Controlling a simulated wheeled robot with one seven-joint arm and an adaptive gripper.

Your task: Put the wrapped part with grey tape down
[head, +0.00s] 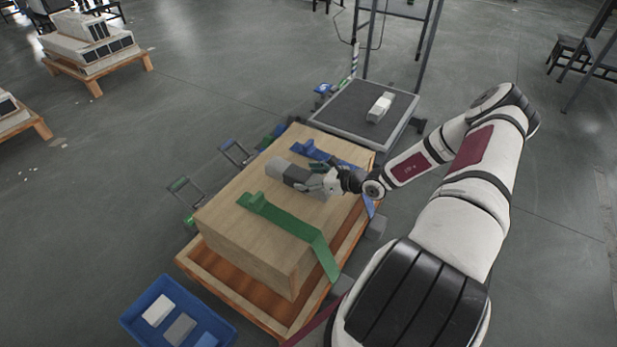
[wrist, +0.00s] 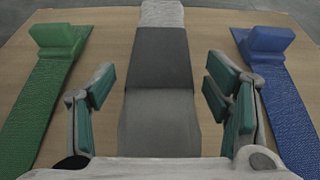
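The wrapped part with grey tape (head: 288,171) is a pale, long block with a dark grey band around its middle. It appears to lie flat on top of the large wooden box (head: 240,225), between a green strap and a blue strap. In the wrist view the part (wrist: 160,60) runs lengthwise between my fingers. My gripper (head: 314,182) is at the part's near end. In the wrist view my gripper (wrist: 160,90) has its green pads apart, with a visible gap on both sides of the part. The part's near end is hidden by the gripper body.
The green strap (head: 290,222) and blue strap (head: 318,153) have raised end blocks flanking the part. A blue bin (head: 140,318) with several blocks stands front left. A dark-topped platform (head: 350,112) behind holds a white wrapped block (head: 380,107). The box sits on an orange pallet (head: 225,290).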

